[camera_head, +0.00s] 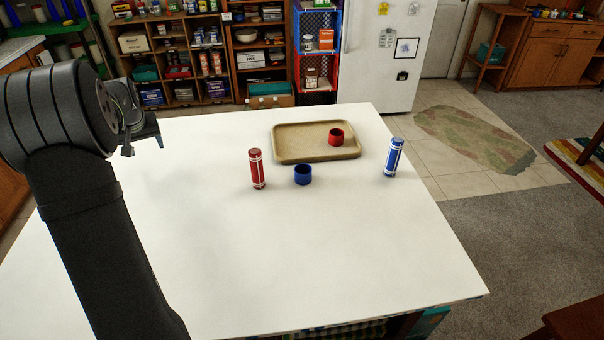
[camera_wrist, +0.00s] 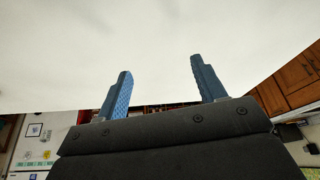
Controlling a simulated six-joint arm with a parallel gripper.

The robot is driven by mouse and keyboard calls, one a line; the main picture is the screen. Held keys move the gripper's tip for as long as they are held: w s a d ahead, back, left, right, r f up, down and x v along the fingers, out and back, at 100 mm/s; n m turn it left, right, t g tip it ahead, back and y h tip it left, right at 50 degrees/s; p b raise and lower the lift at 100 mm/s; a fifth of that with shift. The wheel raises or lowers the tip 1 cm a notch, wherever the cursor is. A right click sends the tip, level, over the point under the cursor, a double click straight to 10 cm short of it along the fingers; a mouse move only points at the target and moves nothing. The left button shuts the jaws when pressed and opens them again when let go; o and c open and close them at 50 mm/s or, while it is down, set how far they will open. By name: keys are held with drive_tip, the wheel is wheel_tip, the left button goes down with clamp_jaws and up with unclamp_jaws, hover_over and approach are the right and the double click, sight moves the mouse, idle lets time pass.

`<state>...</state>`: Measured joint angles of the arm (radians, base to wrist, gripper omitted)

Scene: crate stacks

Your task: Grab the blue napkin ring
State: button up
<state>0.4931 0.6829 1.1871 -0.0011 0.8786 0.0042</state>
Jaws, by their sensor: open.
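The blue napkin ring (camera_head: 303,174) stands on the white table (camera_head: 240,260), in front of the tray and just right of a red cylinder (camera_head: 257,169). A red napkin ring (camera_head: 336,137) sits on the beige tray (camera_head: 290,157). A blue cylinder (camera_head: 393,158) stands upright right of the tray. My gripper (camera_head: 155,138) is above the table's left part, well left of the blue ring and apart from it. In the wrist view its two blue fingers (camera_wrist: 160,90) are spread with nothing between them. No ring shows in the wrist view.
The red cylinder stands close to the blue ring's left side. The tray lies behind the ring. The table's front and middle are clear. Shelves (camera_head: 190,60), crates (camera_head: 316,45) and a white fridge (camera_head: 385,50) stand beyond the table.

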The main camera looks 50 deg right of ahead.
drive_tip(key=shift+o, duration=0.5)
drive_tip(key=s+d+r+m+g+h, duration=0.1)
drive_tip(key=s+d+r+m, duration=0.15)
drive_tip(key=s+d, duration=0.5)
drive_tip(key=s+d+r+m, duration=0.2)
drive_tip(key=s+d+r, duration=0.25)
drive_tip(key=s, duration=0.55)
drive_tip(key=s+d+r+m+g+h, duration=0.1)
drive_tip(key=s+d+r+m, duration=0.15)
drive_tip(key=s, duration=0.85)
drive_tip(key=s+d+r+m+g, duration=0.1)
drive_tip(key=s+d+m, duration=0.15)
drive_tip(key=s, duration=0.85)
approach(303, 169)
wheel_tip(303, 169, down, 3)
drive_tip(key=shift+s+r+m, duration=0.15)
drive_tip(key=shift+r+m, duration=0.05)
drive_tip(key=shift+m, duration=0.15)
drive_tip(key=shift+s+x, duration=0.1)
drive_tip(key=shift+x, duration=1.2)
drive_tip(key=shift+s+x, duration=0.15)
drive_tip(key=shift+x, duration=1.2)
drive_tip(key=shift+d, duration=0.1)
drive_tip(key=c, duration=1.1)
